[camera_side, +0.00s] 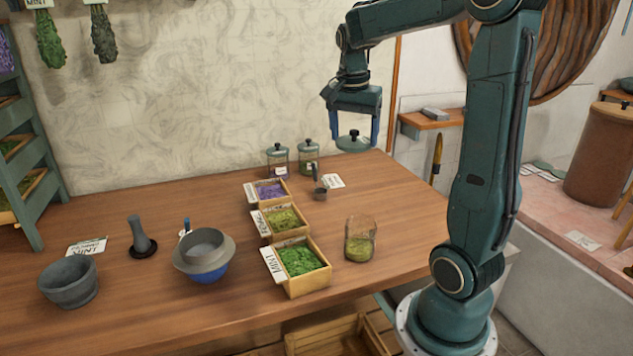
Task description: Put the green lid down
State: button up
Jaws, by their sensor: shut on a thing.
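The green lid (354,144) is a round disc with a dark knob, held level above the back right part of the wooden table. My gripper (355,129) is above it with blue fingers on either side, shut on the lid. The exact contact is too small to see. A glass jar (360,241) without a lid stands on the table below and nearer the camera, with yellow-green stuff at its bottom.
Two lidded jars (278,160) (308,157) stand at the back. Three herb boxes (316,284) run in a row left of the open jar. A small dark scoop (320,192) and a white card (333,181) lie behind it. The table's right part (405,200) is clear.

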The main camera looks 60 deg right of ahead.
jog(key=w+d+f, duration=0.7)
jog(key=w, duration=0.1)
jog(key=f, duration=1.5)
jog(key=shift+s+a+f, duration=0.2)
jog(key=shift+f, duration=0.1)
jog(key=shift+f, duration=2.05)
jog(key=shift+f, duration=0.1)
jog(key=o, duration=1)
jog(key=shift+c, duration=0.2)
notch_tip(320, 180, up, 12)
jog(key=a, duration=0.1)
jog(key=shift+a, duration=0.4)
